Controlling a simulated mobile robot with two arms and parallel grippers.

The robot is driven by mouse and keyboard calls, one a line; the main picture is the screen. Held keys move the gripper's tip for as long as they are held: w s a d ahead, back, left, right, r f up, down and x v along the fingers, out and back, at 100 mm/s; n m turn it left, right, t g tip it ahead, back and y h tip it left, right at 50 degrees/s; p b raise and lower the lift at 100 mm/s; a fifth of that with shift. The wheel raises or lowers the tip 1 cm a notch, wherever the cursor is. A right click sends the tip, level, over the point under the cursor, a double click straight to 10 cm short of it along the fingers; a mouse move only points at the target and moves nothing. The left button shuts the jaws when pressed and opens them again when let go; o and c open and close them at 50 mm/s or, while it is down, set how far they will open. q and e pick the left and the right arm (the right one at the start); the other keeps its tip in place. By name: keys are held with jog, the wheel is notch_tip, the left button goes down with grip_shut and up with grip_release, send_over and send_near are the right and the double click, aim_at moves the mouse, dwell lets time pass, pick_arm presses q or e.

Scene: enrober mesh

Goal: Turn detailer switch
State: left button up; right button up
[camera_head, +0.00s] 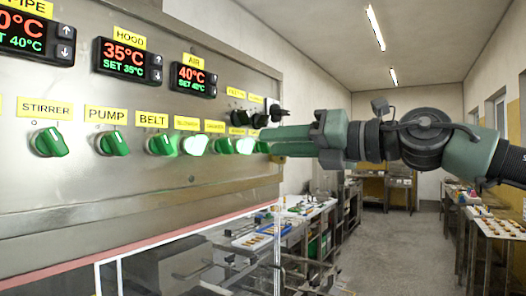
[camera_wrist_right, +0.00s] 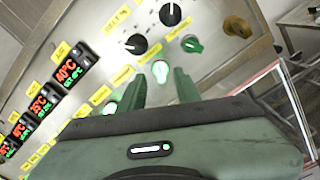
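Along the lower row of the steel control panel (camera_head: 150,195) are several green rotary switches. Stirrer (camera_head: 49,142), pump (camera_head: 113,143) and belt (camera_head: 162,143) are unlit. Farther right are lit switches, among them one at the far end (camera_head: 245,146). Their small labels are hard to read, so I cannot tell for sure which is the detailer switch. My right gripper (camera_head: 268,143) is at the right end of this row. In the right wrist view its fingers (camera_wrist_right: 158,80) are apart, with a lit green switch (camera_wrist_right: 160,71) between and just beyond the tips. My left gripper is not in view.
An unlit green switch (camera_wrist_right: 192,44) and an orange knob (camera_wrist_right: 238,27) lie beyond the lit one. Black knobs (camera_wrist_right: 136,44) sit above the row. Temperature displays (camera_head: 122,59) are higher up. A clear-sided frame (camera_head: 180,240) is below the panel. The aisle floor (camera_head: 405,235) at right is free.

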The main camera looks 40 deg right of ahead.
jog(key=v, duration=0.3)
jog(key=shift+b, duration=0.3)
dwell(0.3)
